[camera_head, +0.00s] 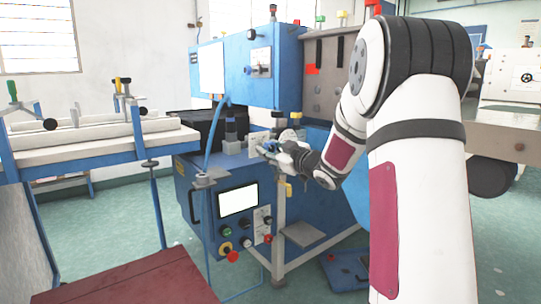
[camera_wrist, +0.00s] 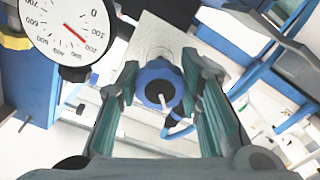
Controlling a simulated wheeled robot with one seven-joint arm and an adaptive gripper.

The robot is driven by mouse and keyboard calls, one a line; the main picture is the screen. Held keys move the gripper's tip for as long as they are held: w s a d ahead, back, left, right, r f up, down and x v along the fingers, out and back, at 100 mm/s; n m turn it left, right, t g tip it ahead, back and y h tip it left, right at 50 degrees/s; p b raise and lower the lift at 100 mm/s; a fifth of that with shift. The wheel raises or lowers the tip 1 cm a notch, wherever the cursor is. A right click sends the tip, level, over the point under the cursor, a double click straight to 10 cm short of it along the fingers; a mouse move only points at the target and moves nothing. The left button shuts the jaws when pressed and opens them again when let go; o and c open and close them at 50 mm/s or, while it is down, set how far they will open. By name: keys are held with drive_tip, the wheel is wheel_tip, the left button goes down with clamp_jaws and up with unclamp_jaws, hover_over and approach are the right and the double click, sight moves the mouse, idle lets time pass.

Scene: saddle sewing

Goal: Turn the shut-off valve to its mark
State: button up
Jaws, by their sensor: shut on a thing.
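The shut-off valve's round blue knob (camera_wrist: 158,80) is in the middle of the wrist view, with a white pointer (camera_wrist: 163,102) on its face. It sits in front of a pale plate (camera_wrist: 155,38). My gripper (camera_wrist: 160,72) has one finger on each side of the knob and is shut on it. In the head view my gripper (camera_head: 272,148) reaches the front of the blue machine, and largely hides the valve there. I cannot make out the mark on the plate.
A round gauge (camera_wrist: 70,30) with a red needle is close to the left finger in the wrist view. The blue machine's control panel (camera_head: 238,201) with a red button is below my gripper. A roller table (camera_head: 90,150) stands left, and a dark red surface (camera_head: 130,282) is in front.

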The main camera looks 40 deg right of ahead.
drive_tip(key=shift+n, duration=0.3)
drive_tip(key=o, duration=1.2)
drive_tip(key=shift+s, duration=0.15)
drive_tip(key=s, duration=1.1)
drive_tip(key=shift+s+d, duration=0.2)
drive_tip(key=shift+s, duration=0.15)
